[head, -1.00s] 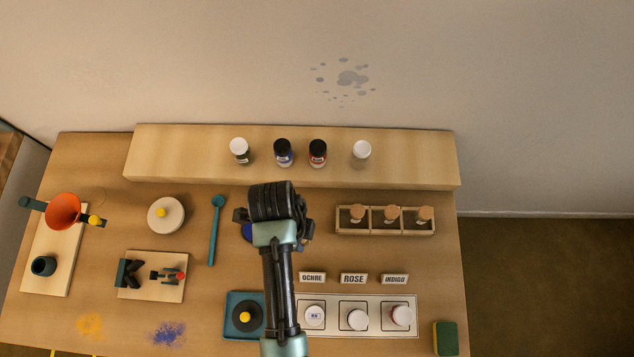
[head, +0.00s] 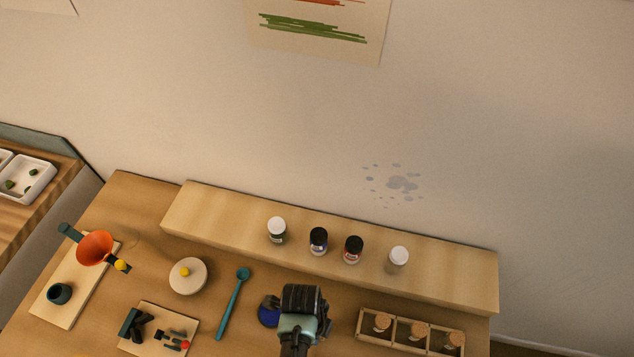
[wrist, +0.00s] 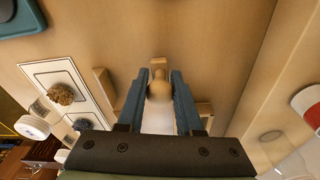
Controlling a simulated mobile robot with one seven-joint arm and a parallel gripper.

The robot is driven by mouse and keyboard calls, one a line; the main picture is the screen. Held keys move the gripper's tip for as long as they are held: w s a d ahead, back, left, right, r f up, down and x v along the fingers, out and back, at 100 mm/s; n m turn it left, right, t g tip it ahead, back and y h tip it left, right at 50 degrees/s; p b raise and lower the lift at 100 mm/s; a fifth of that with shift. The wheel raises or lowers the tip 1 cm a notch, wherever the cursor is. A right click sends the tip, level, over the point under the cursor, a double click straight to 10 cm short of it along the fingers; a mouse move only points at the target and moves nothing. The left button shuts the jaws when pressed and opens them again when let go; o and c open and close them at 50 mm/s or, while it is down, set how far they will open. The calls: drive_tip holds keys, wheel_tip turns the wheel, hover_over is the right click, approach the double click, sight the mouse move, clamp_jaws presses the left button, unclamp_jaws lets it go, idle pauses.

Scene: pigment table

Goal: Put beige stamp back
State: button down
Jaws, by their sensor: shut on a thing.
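In the wrist view, a beige rounded knob, which looks like the beige stamp (wrist: 159,91), sits between the two blue-grey fingers of my gripper (wrist: 159,79). The fingers are closed on its sides; a pale part shows below the knob. In the head view my gripper (head: 303,300) is over the table, right of a dark blue round thing (head: 268,312). The stamp is hidden there behind my gripper. I cannot tell its height above the table.
A raised shelf (head: 220,222) along the wall carries several jars. A wooden rack (head: 372,337) with corked vials is to the right. A teal spoon (head: 232,305), a round cream lid (head: 187,277) and a board with dark pieces (head: 150,340) are to the left.

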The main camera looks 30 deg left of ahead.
drive_tip(key=shift+f, duration=0.4)
drive_tip(key=shift+f, duration=0.25)
drive_tip(key=c, duration=0.6)
unclamp_jaws()
drive_tip(key=shift+r, duration=0.1)
drive_tip(key=shift+o, duration=0.2)
drive_tip(key=shift+r, duration=0.1)
wheel_tip(320, 180, up, 12)
drive_tip(key=a, duration=0.1)
drive_tip(key=shift+a, duration=0.25)
